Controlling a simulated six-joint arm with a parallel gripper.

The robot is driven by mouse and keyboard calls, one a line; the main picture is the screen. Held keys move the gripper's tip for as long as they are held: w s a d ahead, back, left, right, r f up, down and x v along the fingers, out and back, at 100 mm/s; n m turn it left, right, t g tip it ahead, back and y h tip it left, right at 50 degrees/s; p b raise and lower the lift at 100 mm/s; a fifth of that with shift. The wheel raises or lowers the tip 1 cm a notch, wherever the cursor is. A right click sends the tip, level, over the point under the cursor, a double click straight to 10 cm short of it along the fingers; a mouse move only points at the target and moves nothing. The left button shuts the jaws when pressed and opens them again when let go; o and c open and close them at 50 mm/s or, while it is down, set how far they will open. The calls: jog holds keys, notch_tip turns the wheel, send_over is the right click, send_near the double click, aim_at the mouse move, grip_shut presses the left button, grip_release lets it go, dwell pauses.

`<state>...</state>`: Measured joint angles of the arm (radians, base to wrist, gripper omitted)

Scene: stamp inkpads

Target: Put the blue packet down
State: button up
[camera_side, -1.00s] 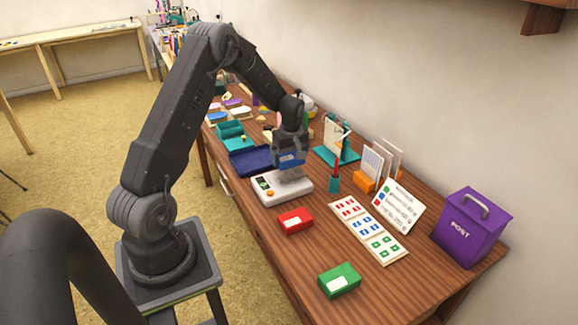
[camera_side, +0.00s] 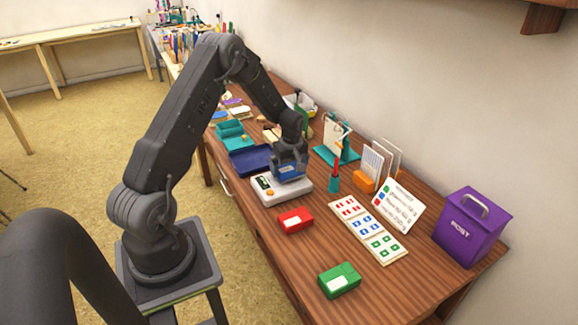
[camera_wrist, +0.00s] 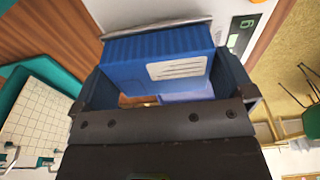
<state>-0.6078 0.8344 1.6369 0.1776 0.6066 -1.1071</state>
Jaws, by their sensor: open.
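The blue packet (camera_side: 289,173) with a white label sits on the white scale (camera_side: 266,194) in the side view. My gripper (camera_side: 290,164) is over it from above, its fingers still around the packet. In the wrist view the blue packet (camera_wrist: 150,58) lies between the two fingers of my gripper (camera_wrist: 165,88), which are open. The scale's display (camera_wrist: 242,30) shows at the upper right there. Contact under the packet is hidden by the packet itself.
A red packet (camera_side: 296,221) and a green packet (camera_side: 339,281) lie on the wooden desk. A stamp card (camera_side: 368,230), purple post box (camera_side: 470,228), teal stand (camera_side: 336,154) and dark blue tray (camera_side: 250,160) are nearby. The desk front right is clear.

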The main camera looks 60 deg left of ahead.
aim_at(292, 169)
jog(key=d+r+m, duration=0.1)
jog(key=d+r, duration=0.2)
jog(key=r, duration=0.3)
jog(key=d+r+m+t, duration=0.1)
jog(key=d+r, duration=0.1)
jog(key=r, duration=0.5)
jog(key=d+r+m, duration=0.1)
jog(key=d+r, duration=0.2)
jog(key=r, duration=0.3)
jog(key=s+d+r+m+t, duration=0.2)
jog(key=s+d+r+m, duration=0.5)
jog(key=d, duration=0.4)
jog(key=s+d+r+m+t+h, duration=0.1)
jog(key=s+d+r+m+t, duration=0.1)
jog(key=s+d+m, duration=0.6)
jog(key=shift+s+d+r+t, duration=0.35)
jog(key=shift+s+d, duration=1.1)
jog(key=shift+s, duration=1.55)
dwell(1.2)
